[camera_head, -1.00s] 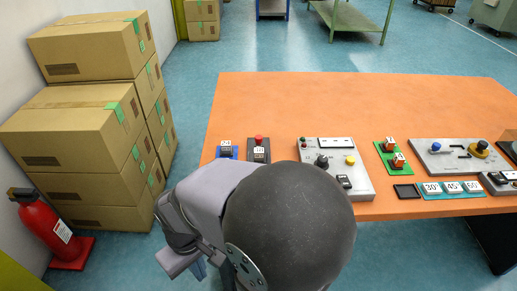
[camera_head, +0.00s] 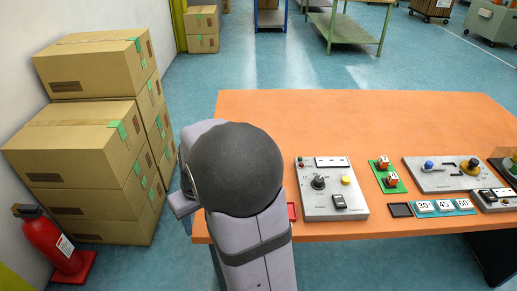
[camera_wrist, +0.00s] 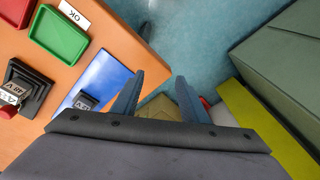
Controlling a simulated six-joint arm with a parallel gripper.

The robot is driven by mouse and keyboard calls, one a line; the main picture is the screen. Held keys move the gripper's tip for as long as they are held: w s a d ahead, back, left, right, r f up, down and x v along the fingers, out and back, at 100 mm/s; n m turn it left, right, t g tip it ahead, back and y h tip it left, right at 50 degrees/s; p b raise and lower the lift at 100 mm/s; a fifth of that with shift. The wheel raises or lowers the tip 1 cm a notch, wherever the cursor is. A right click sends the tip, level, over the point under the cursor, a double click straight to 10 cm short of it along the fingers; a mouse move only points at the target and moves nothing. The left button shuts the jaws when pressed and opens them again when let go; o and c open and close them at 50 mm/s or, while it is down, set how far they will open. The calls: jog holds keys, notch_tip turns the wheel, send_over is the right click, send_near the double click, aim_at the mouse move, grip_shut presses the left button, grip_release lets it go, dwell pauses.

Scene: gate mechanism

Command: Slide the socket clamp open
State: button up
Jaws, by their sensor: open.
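A grey panel (camera_head: 420,181) at the right of the table in the head view carries a blue knob (camera_head: 429,165), a dark slot and a yellow round part (camera_head: 469,165) on a dark mount. I cannot tell for sure which part is the socket clamp. My gripper (camera_wrist: 159,80) shows in the wrist view, its two dark blue fingers apart with nothing between them. It is over the table's edge, beside a blue plate (camera_wrist: 100,78) with a small black 48V block (camera_wrist: 85,101). The head view hides the gripper behind my arm, far left of the grey panel.
A grey control box (camera_head: 330,204) with a black knob stands mid-table. Green (camera_wrist: 58,36) and red (camera_wrist: 15,10) trays and a black-based block (camera_wrist: 25,87) are near the gripper. Stacked cartons (camera_head: 75,148) and a fire extinguisher (camera_head: 46,238) stand left. The table's back is clear.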

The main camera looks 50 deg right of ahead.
jog(key=w+d+r+m+t+h+p, duration=0.1)
jog(key=w+d+r+p, duration=0.1)
jog(key=d, duration=0.8)
jog(key=w+d+r+t+p, duration=0.1)
jog(key=d+r+p, duration=0.15)
jog(key=d, duration=0.75)
jog(key=w+d+r+m+t+h+p, duration=0.1)
jog(key=w+d+r+p, duration=0.1)
jog(key=d, duration=0.9)
jog(key=shift+s+a+p+x, duration=0.1)
jog(key=shift+p+x, duration=0.3)
jog(key=shift+x, duration=0.85)
jog(key=shift+s+a+p+x, duration=0.15)
jog(key=shift+p+x, duration=0.2)
jog(key=shift+x, duration=0.85)
jog(key=shift+s+a+p+x, duration=0.1)
jog(key=shift+p+x, duration=0.3)
jog(key=shift+x, duration=0.85)
jog(key=shift+f, duration=0.15)
grip_shut()
